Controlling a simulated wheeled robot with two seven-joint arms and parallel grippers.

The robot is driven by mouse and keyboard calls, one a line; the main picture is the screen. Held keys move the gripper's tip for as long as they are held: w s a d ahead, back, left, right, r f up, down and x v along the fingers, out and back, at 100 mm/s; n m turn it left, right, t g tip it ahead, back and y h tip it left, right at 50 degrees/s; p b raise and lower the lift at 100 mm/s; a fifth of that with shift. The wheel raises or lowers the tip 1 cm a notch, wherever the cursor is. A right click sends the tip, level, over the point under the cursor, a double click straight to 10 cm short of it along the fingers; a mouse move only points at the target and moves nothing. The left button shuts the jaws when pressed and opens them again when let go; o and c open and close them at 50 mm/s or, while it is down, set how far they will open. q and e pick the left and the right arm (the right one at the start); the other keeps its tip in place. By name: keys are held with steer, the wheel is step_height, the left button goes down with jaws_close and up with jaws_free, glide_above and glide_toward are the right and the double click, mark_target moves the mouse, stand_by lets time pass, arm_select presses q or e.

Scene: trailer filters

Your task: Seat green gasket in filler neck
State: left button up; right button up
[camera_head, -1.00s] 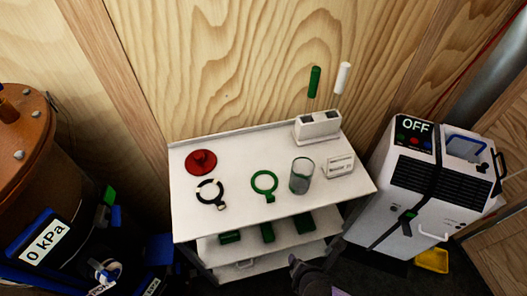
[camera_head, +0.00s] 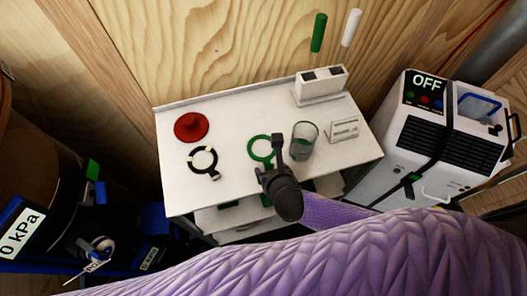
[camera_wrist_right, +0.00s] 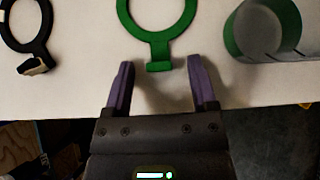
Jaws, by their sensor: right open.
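The green gasket (camera_head: 261,147), a flat ring with a short tab, lies on the top of the white cart (camera_head: 230,190). My right gripper (camera_head: 270,158) is over the cart's front edge, at the tab side of the ring, and partly covers it in the head view. In the right wrist view, the gripper (camera_wrist_right: 160,66) is open, with the tab of the gasket (camera_wrist_right: 148,36) between or just beyond its fingertips; it is not gripped. I cannot make out the filler neck. My left gripper is not in view.
A white machine (camera_head: 440,130) is at right, a gauge (camera_head: 20,235) at left.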

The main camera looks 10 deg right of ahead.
jaws_close()
